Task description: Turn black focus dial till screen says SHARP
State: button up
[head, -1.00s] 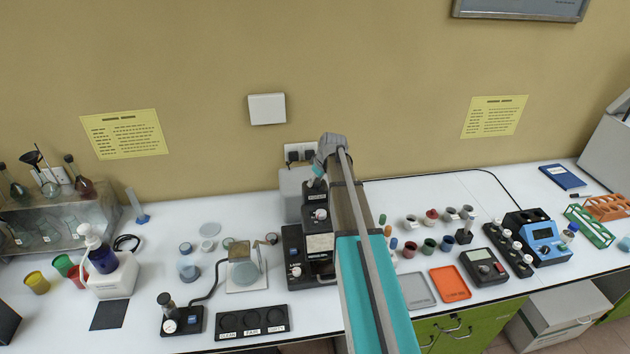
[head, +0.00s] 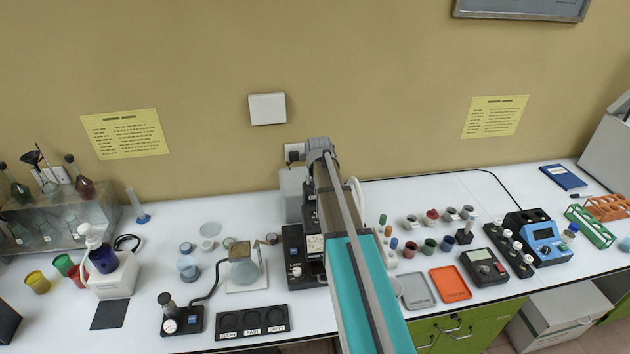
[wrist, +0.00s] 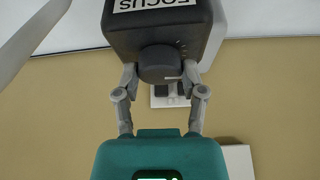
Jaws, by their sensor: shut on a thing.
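The black focus dial (wrist: 158,60) shows in the wrist view on the face of a dark housing with a white FOCUS label (wrist: 153,4). My gripper (wrist: 161,74) is shut on the dial, one finger on each side. In the head view my arm hides the dial and the fingers. The dark instrument (head: 293,246) stands behind my arm. A pale speckled panel (head: 315,244) shows on it; I cannot read any word there.
A glass vessel on a white stand (head: 243,271) and a black labelled tray (head: 252,322) are left of the instrument. Small pots, a grey tray (head: 416,291) and an orange tray (head: 450,284) lie right of my arm. The wall (head: 390,80) is close behind.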

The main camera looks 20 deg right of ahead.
jog(key=m+h, duration=0.1)
jog(key=m, duration=0.2)
jog(key=m+g+h, duration=0.1)
jog(key=m, duration=0.2)
jog(key=shift+a+g, duration=0.1)
jog(key=shift+g, duration=0.2)
jog(key=shift+m, duration=0.3)
jog(key=o, duration=1.2)
jog(key=shift+c, duration=0.2)
